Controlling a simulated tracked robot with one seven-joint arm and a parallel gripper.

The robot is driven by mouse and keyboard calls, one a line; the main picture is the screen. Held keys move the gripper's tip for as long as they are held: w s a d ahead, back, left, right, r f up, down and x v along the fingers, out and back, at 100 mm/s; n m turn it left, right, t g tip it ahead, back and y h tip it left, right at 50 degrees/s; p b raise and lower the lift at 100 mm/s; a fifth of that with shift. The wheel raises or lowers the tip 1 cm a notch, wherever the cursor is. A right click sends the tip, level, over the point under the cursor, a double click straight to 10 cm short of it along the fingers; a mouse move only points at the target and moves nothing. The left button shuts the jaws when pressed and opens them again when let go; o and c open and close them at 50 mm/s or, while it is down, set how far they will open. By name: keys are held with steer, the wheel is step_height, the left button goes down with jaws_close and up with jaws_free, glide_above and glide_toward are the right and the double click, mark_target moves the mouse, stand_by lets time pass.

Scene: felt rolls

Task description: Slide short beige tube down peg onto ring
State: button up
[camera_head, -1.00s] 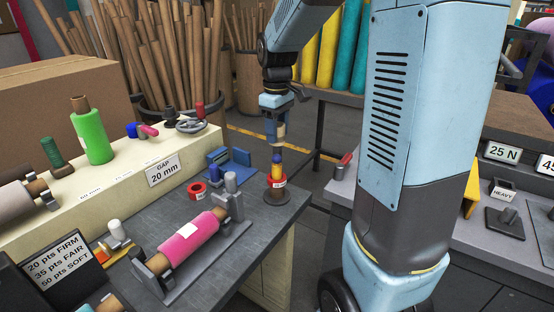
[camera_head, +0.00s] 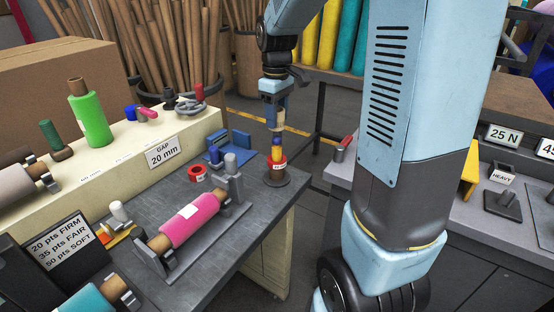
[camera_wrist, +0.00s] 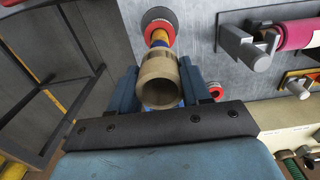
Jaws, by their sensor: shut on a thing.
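The short beige tube (camera_head: 278,120) is held upright between the fingers of my gripper (camera_head: 276,112), directly above the peg. In the wrist view the tube (camera_wrist: 160,80) shows its open end between the two blue fingers. The peg (camera_head: 278,148), banded blue and yellow, stands on a dark round base (camera_head: 276,181) at the table's right corner. The red ring (camera_head: 279,165) with a white label sits around its lower part. The tube's lower end is at the peg's top; I cannot tell whether it surrounds the tip.
A pink roll (camera_head: 188,220) lies in a grey cradle left of the peg. A second red ring (camera_head: 199,174) and a blue fixture (camera_head: 232,150) are close by on the table (camera_head: 245,212). A cream ledge (camera_head: 118,180) runs behind them. Open floor lies beyond the corner.

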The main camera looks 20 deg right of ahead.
mark_target(277, 136)
steer(key=shift+f, duration=1.15)
steer(key=shift+f, duration=3.25)
stand_by(3.6)
